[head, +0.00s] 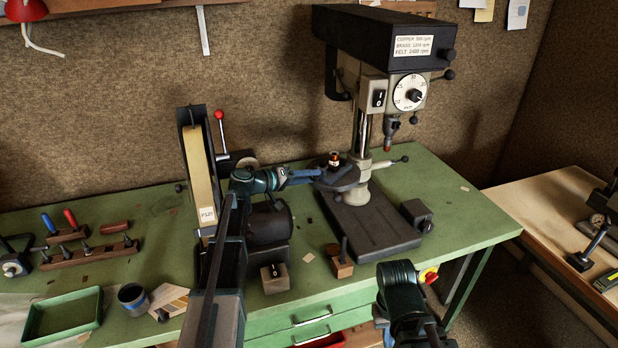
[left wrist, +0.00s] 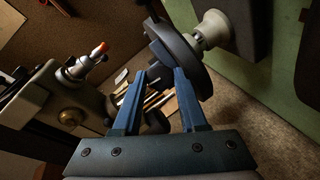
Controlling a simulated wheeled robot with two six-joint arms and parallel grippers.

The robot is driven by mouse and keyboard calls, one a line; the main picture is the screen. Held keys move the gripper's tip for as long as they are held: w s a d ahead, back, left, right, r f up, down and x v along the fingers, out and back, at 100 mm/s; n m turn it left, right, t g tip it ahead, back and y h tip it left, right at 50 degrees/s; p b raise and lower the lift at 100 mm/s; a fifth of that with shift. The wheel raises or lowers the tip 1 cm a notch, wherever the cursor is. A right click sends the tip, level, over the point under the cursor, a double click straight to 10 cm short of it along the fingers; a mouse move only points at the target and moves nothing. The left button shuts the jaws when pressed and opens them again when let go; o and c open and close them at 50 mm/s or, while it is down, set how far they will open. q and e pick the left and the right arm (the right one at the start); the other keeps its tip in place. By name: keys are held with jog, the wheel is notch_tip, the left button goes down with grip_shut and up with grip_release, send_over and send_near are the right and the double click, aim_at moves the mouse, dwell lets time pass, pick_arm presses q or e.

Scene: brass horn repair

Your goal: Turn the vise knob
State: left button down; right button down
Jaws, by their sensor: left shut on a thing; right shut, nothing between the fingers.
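My left gripper (head: 318,173) reaches from the left to the near-left side of the drill press's round dark table (head: 345,182). In the left wrist view, its two blue fingers (left wrist: 158,82) close on a small dark knob (left wrist: 157,73) beside the round table (left wrist: 192,62). The knob is mostly hidden between the fingers, and its turn cannot be told. A small dark vise (head: 327,163) sits on the table, with a small copper-and-white piece (head: 335,157) at its top. My right arm shows at the lower right of the head view, but its fingertips are not visible.
The drill press (head: 380,60) stands behind the vise, its chuck (head: 388,138) above and to the right. A belt sander (head: 202,170) stands left of my left wrist. A small wooden block with a lever (head: 341,265) and a black switch box (head: 417,214) are nearby.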

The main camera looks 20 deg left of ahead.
pick_arm(q)
jog(key=shift+c, duration=2.2)
grip_release()
